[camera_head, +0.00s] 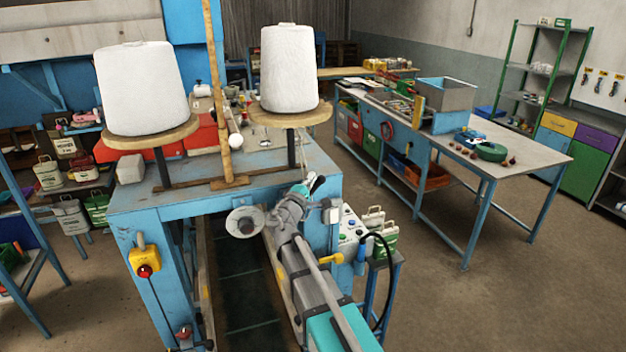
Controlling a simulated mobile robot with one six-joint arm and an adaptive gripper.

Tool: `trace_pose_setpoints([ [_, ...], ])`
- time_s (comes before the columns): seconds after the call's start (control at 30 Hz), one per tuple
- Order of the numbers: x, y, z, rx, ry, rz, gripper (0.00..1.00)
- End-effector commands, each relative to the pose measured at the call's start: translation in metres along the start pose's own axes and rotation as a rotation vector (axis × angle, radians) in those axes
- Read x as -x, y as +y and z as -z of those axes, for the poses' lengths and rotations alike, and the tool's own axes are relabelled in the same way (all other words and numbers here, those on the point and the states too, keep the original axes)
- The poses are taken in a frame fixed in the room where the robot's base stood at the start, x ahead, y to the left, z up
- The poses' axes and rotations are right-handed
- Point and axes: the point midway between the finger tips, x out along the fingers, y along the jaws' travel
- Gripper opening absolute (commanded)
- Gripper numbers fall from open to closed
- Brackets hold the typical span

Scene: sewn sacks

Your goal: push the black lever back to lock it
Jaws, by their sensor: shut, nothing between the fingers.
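My arm reaches up from the lower right to the right side of the blue machine frame (150,222). My gripper (318,185) is small and partly hidden at the far end of the arm, by the frame's upper right edge. It is shut, and I see nothing held in it. I cannot clearly make out the black lever; it is either hidden by my arm and gripper or too small to tell. I cannot tell whether the gripper touches anything.
Two white thread cones (142,88) (289,68) stand on round wooden holders beside a wooden post (218,90). A yellow box with a red button (145,262) hangs on the frame's left. Open floor (480,300) lies at right.

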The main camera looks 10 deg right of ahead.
Motion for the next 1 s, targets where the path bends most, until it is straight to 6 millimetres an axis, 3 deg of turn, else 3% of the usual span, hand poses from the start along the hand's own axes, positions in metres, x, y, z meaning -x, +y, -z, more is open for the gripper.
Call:
trace_pose_setpoints([
  [0.23,0.014,0.025,0.017,0.000,0.003,0.000,0.00],
  [0.6,0.072,0.056,0.006,-0.001,0.005,-0.001,0.00],
  [0.8,0.091,0.066,0.003,0.001,0.003,-0.001,0.00],
  [1.0,0.099,0.070,0.002,0.001,0.000,0.000,0.00],
])
